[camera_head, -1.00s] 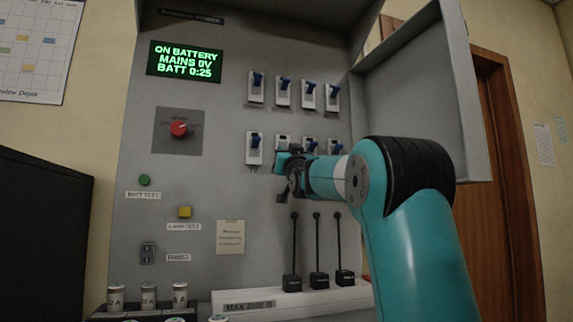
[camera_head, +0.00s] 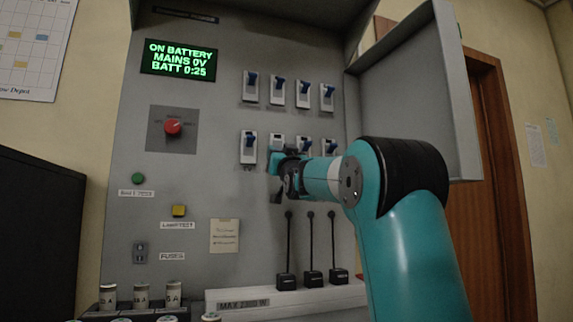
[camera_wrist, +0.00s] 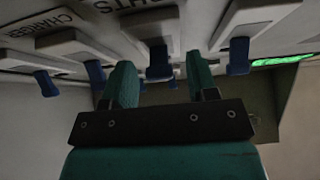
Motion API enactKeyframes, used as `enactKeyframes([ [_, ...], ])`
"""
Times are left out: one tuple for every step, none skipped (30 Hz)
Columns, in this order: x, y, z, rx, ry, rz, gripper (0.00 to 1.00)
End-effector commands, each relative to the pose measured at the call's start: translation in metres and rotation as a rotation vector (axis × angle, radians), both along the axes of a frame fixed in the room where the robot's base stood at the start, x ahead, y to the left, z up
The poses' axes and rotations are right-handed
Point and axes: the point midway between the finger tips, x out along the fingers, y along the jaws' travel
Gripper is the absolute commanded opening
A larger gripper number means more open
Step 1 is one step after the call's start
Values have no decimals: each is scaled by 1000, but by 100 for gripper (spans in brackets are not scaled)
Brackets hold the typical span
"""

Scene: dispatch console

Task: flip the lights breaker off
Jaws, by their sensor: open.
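The lights breaker (camera_head: 277,140) is the second from the left in the lower breaker row, partly hidden by my gripper in the head view. In the wrist view, a white breaker with a blue toggle (camera_wrist: 158,62) and a partly readable "...GHTS" label stands between my fingers. My gripper (camera_wrist: 162,84) is open, with one teal finger on each side of that toggle. Whether the fingers touch it cannot be told. In the head view my gripper (camera_head: 279,163) is close to the panel, just below that breaker.
Neighbouring breakers stand close on both sides, one labelled as charger (camera_wrist: 45,82) at left in the wrist view. An upper breaker row (camera_head: 278,90) is above. Several black levers (camera_head: 312,250) stand below. An open cabinet door (camera_head: 415,100) is at right.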

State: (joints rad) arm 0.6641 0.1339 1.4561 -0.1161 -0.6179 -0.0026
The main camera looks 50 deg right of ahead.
Motion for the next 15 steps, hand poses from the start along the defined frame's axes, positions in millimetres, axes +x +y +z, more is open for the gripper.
enactKeyframes([
  [-4,2,-4,1,1,0,53],
  [-7,4,-6,0,0,0,53],
  [-12,7,-10,-1,-1,0,53],
  [-16,9,-14,0,0,0,53],
  [-20,12,-18,0,0,0,53],
  [-27,16,-24,-1,-1,-1,53],
  [-33,20,-28,0,0,-1,53],
  [-38,23,-33,0,0,-1,53],
  [-46,28,-39,0,0,-1,53],
  [-51,31,-43,1,1,-1,53],
  [-57,35,-48,0,0,-1,53],
  [-64,39,-54,1,0,-2,53],
  [-70,42,-58,1,1,-2,53],
  [-75,46,-62,0,0,-1,53],
  [-81,50,-68,0,0,-1,53],
])
